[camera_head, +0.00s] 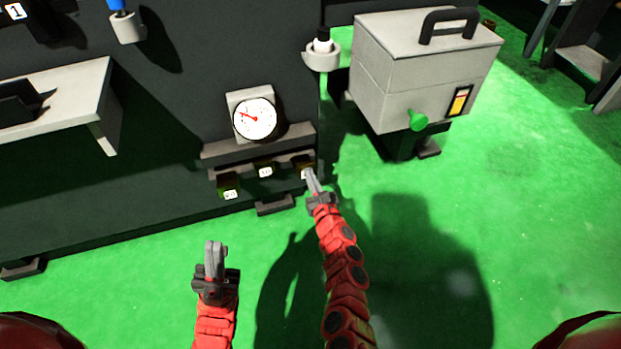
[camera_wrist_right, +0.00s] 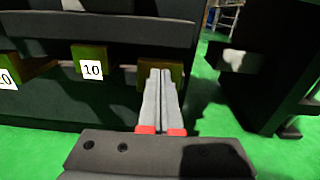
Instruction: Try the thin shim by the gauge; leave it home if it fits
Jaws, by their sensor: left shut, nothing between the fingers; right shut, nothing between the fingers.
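The dial gauge (camera_head: 255,118) has a white round face with a red needle and stands above a ledge on the dark machine front. Below it sit olive-yellow shim blocks in a row: one reading 20 (camera_head: 229,188), one reading 10 (camera_head: 265,169), and a third (camera_head: 301,161) at the right end. In the right wrist view the 10 block (camera_wrist_right: 90,58) is clear, and the third block (camera_wrist_right: 176,72) is partly behind my fingers, its label hidden. My right gripper (camera_head: 309,174) is shut and empty, tips at the third block; contact is unclear. My left gripper (camera_head: 214,246) is shut and empty, low over the floor.
A grey box (camera_head: 420,75) with a black handle and green knob stands right of the gauge. A white cup holder (camera_head: 322,57) is at the machine's corner. A grey shelf (camera_head: 75,95) juts out at left. The green floor (camera_head: 530,230) is open at right.

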